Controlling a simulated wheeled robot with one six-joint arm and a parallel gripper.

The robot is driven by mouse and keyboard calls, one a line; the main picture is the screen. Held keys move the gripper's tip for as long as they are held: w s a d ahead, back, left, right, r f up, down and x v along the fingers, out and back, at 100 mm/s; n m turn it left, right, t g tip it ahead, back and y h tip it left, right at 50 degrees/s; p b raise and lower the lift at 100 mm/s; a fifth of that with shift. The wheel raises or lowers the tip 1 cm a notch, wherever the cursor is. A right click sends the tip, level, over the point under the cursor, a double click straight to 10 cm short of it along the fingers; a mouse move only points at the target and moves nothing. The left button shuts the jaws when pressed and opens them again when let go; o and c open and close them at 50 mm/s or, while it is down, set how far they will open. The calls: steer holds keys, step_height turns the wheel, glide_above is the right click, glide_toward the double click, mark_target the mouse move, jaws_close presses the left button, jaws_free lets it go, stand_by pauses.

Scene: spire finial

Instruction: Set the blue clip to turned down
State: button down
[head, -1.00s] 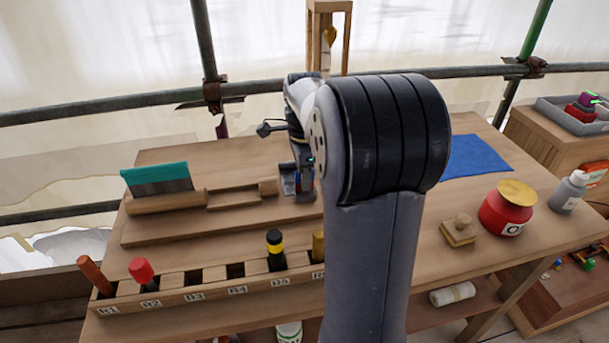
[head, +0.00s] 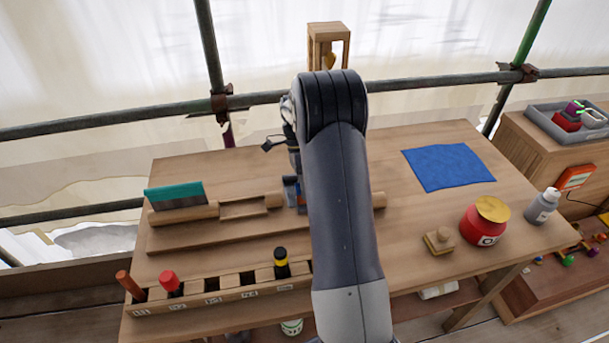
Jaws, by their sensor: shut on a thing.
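My gripper (head: 297,192) points down at the wooden rail on the bench, right of the notched stretch of the rail. A small blue part, which I take for the blue clip (head: 290,181), shows at the jaws. The jaws are shut on it, though it is small and partly covered by the fingers. I cannot tell whether the clip is turned up or down. My arm hides the rail just right of the gripper. The rail (head: 258,206) lies on a wooden board, with a teal-backed scraper (head: 175,195) standing at its left end.
A numbered rack (head: 214,297) with several coloured handles runs along the front edge. A blue cloth (head: 448,167), wooden block (head: 438,241), red pot (head: 484,222) and grey bottle (head: 543,207) are on the right. Scaffold pipes (head: 420,84) run behind. The bench between cloth and block is clear.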

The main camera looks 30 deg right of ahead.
steer(key=shift+w+d+f+g+y+p, duration=0.1)
steer(key=shift+w+g+y+p, duration=0.25)
steer(key=shift+g+p, duration=0.75)
steer(key=shift+w+d+f+g+y+p, duration=0.1)
steer(key=shift+w+f+g+y+p, duration=0.25)
steer(key=shift+g+p, duration=0.35)
steer(key=shift+f, duration=0.1)
steer(key=c, duration=1.4)
jaws_free()
steer(key=shift+c, duration=0.2)
step_height(320, 180, up, 10)
steer(key=p, duration=0.6)
